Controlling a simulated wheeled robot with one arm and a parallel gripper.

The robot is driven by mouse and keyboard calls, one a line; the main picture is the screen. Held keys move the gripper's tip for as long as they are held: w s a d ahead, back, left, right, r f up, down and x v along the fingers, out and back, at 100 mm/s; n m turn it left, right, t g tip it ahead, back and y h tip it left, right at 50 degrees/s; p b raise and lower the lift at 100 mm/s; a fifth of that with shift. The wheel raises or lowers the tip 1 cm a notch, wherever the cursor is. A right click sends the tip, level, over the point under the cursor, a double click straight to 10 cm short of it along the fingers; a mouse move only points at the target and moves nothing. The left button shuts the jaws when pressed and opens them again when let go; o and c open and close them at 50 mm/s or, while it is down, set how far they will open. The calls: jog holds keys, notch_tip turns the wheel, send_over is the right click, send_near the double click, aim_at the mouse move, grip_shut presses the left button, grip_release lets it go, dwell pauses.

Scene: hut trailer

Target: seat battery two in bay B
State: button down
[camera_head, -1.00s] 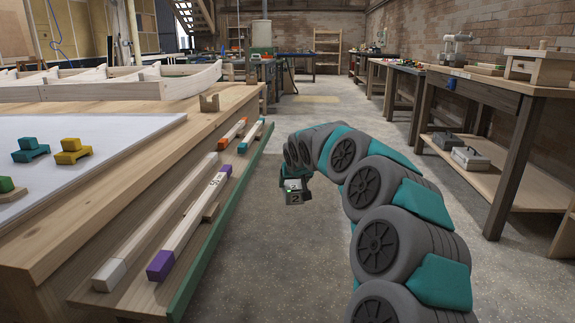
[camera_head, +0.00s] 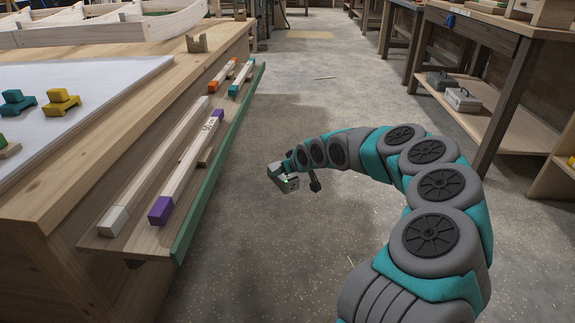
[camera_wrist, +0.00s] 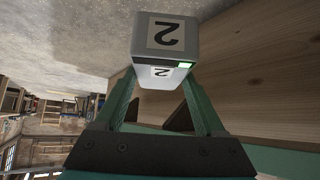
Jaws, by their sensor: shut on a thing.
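Battery two is a grey block (camera_wrist: 165,45) with a white label marked 2 and a small green light. In the wrist view it sits between the two teal fingers of my gripper (camera_wrist: 165,100), which is shut on it. In the head view the battery (camera_head: 290,184) and my gripper (camera_head: 284,176) are over the floor aisle, to the right of the wooden bench's green-edged shelf, apart from it. I cannot make out bay B in any view.
The bench shelf (camera_head: 140,240) holds long wooden bars with white, purple, orange and teal ends. Teal and yellow blocks (camera_head: 60,101) lie on the white board above. A workbench (camera_head: 500,50) with a lower shelf stands at right. The concrete aisle between is largely clear.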

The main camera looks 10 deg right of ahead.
aim_at(277, 179)
jog(key=shift+s+a, duration=0.3)
jog(key=shift+a, duration=0.2)
jog(key=shift+f, duration=0.1)
jog(key=shift+s+a+f+n+y, duration=0.1)
jog(key=shift+s+a+n+y, duration=0.25)
jog(key=shift+a, duration=0.25)
jog(key=shift+s+a+f+p, duration=0.15)
jog(key=shift+s+a+p, duration=0.15)
jog(key=shift+p, duration=0.05)
jog(key=shift+s+a+f+n, duration=0.1)
jog(key=shift+s+n, duration=0.05)
jog(key=shift+n, duration=0.1)
